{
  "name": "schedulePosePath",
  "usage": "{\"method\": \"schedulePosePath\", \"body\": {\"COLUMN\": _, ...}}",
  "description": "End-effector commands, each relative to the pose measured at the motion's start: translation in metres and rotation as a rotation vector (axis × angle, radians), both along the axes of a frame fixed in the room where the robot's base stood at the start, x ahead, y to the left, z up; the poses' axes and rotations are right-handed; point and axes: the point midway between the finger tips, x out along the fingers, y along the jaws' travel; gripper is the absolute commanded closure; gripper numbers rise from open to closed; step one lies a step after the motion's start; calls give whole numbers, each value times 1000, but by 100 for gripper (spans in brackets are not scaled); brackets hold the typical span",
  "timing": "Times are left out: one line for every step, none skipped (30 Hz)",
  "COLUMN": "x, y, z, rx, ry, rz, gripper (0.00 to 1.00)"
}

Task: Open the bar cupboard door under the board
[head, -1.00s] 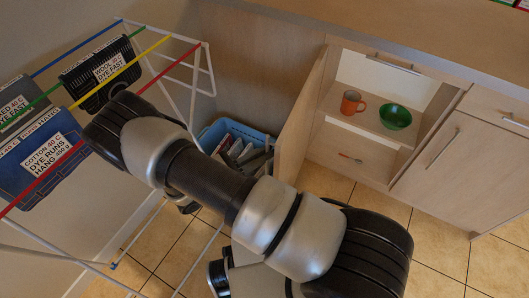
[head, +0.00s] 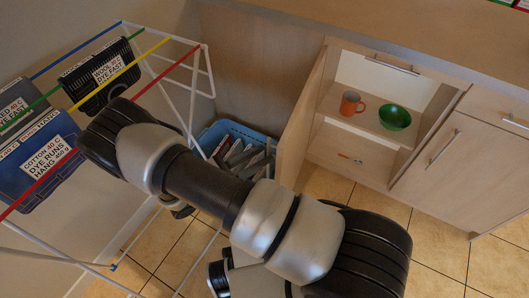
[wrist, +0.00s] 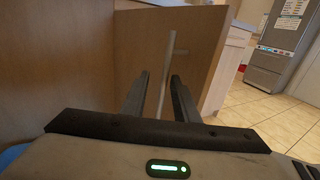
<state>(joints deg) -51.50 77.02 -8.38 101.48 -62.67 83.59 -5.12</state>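The cupboard door (head: 303,115) stands swung well open at the left of the cupboard in the head view, seen nearly edge-on. In the wrist view the door (wrist: 203,45) fills the middle, with its pale upright bar handle (wrist: 167,75) in front of it. My gripper (wrist: 159,80) is open, with one dark finger on each side of the handle and gaps showing beside it. Inside the cupboard (head: 415,150), an orange mug (head: 351,103) and a green bowl (head: 395,117) stand on a shelf. My arm hides the gripper in the head view.
A blue basket (head: 215,130) of items sits on the floor behind my arm. The board (head: 450,50) overhangs the cupboard. Tiled floor (head: 440,265) is clear at lower right.

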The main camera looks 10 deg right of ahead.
Motion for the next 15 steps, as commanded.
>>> {"method": "schedulePosePath", "body": {"x": -4, "y": 11, "z": 0, "rx": 3, "ry": 0, "rz": 3, "gripper": 73}}
{"method": "schedulePosePath", "body": {"x": -6, "y": 17, "z": 0, "rx": 3, "ry": 1, "rz": 4, "gripper": 73}}
{"method": "schedulePosePath", "body": {"x": -10, "y": 27, "z": 0, "rx": 3, "ry": 1, "rz": 4, "gripper": 73}}
{"method": "schedulePosePath", "body": {"x": -13, "y": 33, "z": 0, "rx": 3, "ry": 0, "rz": 3, "gripper": 73}}
{"method": "schedulePosePath", "body": {"x": -16, "y": 40, "z": 0, "rx": 3, "ry": 0, "rz": 4, "gripper": 73}}
{"method": "schedulePosePath", "body": {"x": -20, "y": 50, "z": 0, "rx": 4, "ry": 0, "rz": 4, "gripper": 73}}
{"method": "schedulePosePath", "body": {"x": -23, "y": 57, "z": 0, "rx": 3, "ry": 0, "rz": 3, "gripper": 73}}
{"method": "schedulePosePath", "body": {"x": -26, "y": 64, "z": 0, "rx": 3, "ry": 0, "rz": 3, "gripper": 73}}
{"method": "schedulePosePath", "body": {"x": -30, "y": 73, "z": 0, "rx": 4, "ry": -1, "rz": 3, "gripper": 73}}
{"method": "schedulePosePath", "body": {"x": -32, "y": 80, "z": 0, "rx": 3, "ry": -1, "rz": 3, "gripper": 73}}
{"method": "schedulePosePath", "body": {"x": -35, "y": 86, "z": 0, "rx": 3, "ry": 0, "rz": 3, "gripper": 73}}
{"method": "schedulePosePath", "body": {"x": -39, "y": 95, "z": 0, "rx": 3, "ry": 1, "rz": 2, "gripper": 73}}
{"method": "schedulePosePath", "body": {"x": -41, "y": 100, "z": 0, "rx": 2, "ry": 0, "rz": 2, "gripper": 73}}
{"method": "schedulePosePath", "body": {"x": -43, "y": 106, "z": -1, "rx": 3, "ry": -1, "rz": 2, "gripper": 73}}
{"method": "schedulePosePath", "body": {"x": -46, "y": 112, "z": 0, "rx": 1, "ry": -1, "rz": 1, "gripper": 73}}
